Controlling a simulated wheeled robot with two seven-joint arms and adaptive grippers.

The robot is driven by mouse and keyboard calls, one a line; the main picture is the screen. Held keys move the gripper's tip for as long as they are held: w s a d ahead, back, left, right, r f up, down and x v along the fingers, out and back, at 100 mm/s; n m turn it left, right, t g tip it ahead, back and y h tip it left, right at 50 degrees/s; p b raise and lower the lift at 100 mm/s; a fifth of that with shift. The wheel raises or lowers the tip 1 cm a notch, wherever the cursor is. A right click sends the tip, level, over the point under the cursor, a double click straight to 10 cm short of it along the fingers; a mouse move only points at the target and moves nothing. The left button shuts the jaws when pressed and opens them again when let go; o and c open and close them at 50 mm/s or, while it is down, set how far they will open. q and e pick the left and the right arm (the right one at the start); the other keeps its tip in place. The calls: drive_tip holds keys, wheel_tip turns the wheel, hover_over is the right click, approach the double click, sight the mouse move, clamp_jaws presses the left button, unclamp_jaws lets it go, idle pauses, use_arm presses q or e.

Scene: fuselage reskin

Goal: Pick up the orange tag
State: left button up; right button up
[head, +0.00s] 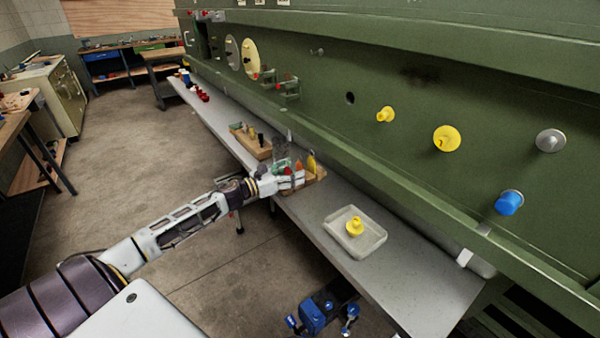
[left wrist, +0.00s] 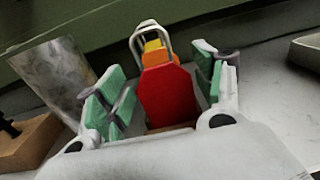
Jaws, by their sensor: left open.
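My left gripper (head: 288,170) is open at a wooden rack (head: 317,178) on the grey bench. In the left wrist view, its two green-padded fingers stand apart on either side of a red tag (left wrist: 168,95). Just behind the red tag, a strip of an orange tag (left wrist: 156,58) shows, with yellow above it and a pale wire loop around the top. The red tag hides most of the orange one. In the head view, an orange-red tag (head: 298,166) shows at the fingertips, and a yellow one (head: 311,162) stands beyond. My right gripper is out of view.
A pale tray (head: 373,247) holding a yellow knob-like piece lies nearer on the bench (head: 420,290). The green fuselage wall (head: 440,90) rises behind the bench.

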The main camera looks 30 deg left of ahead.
use_arm(q)
drive_tip(key=shift+w+d, duration=0.25)
drive_tip(key=shift+w, duration=0.35)
drive_tip(key=shift+c, duration=0.4)
drive_tip(key=c, duration=0.8)
